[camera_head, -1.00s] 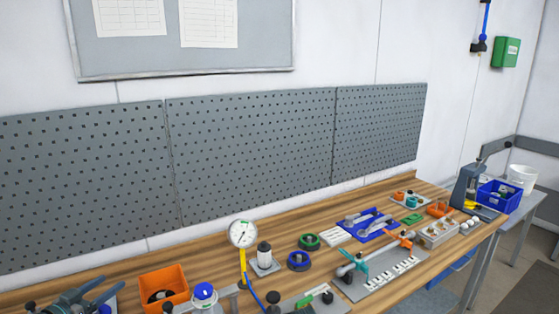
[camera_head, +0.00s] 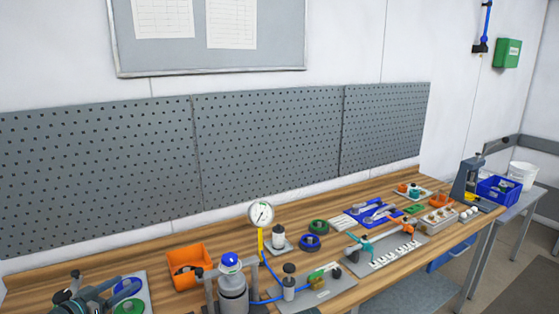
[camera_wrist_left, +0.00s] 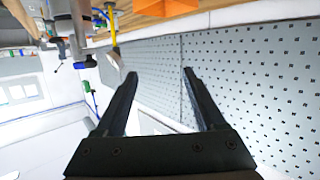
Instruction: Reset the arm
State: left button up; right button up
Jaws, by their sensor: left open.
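My left gripper (camera_wrist_left: 160,73) shows in the left wrist view with its two black fingers spread apart. Nothing is between the fingers; the grey pegboard (camera_wrist_left: 245,75) and white wall lie beyond them. I cannot make out the left gripper clearly in the head view. My right gripper is not in view.
A wooden bench (camera_head: 320,233) runs along the wall below the pegboard (camera_head: 265,150). On it are an orange bin (camera_head: 190,265), a pressure gauge (camera_head: 261,214), a grey canister with a blue top (camera_head: 231,290) and several tools. A blue crate (camera_head: 498,190) stands far right.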

pick_arm(q)
jog(key=d+f+g, duration=0.3)
jog(key=d+f, duration=0.1)
jog(key=d, duration=0.3)
jog(key=s+d+f+g, duration=0.1)
jog(key=d+f+g, duration=0.3)
jog(key=d, duration=0.4)
jog(key=s+d+f+g, duration=0.1)
jog(key=d+f+g, duration=0.2)
jog(key=d+f, duration=0.2)
jog(key=shift+s+d+f+n+g, duration=0.1)
jog(key=shift+d+f+n+g, duration=0.1)
jog(key=shift+d, duration=0.65)
jog(key=shift+s+d+f+n+g, duration=0.1)
jog(key=shift+d+f+n, duration=0.1)
jog(key=shift+d, duration=0.6)
jog(key=s+d+f+m+g+y+b, duration=0.1)
jog(key=s+d+f+g+y+b, duration=0.1)
jog(key=s+d+f+b, duration=0.2)
jog(key=s+d+f+g+y+b, duration=0.2)
jog(key=s+d+f+b, duration=0.3)
jog(key=d, duration=0.6)
notch_tip(320, 180, down, 3)
jog(key=shift+s+d+r+m+y, duration=0.15)
jog(key=shift+s+m+y, duration=0.25)
jog(key=shift+s+y, duration=0.45)
jog(key=shift+s, duration=0.1)
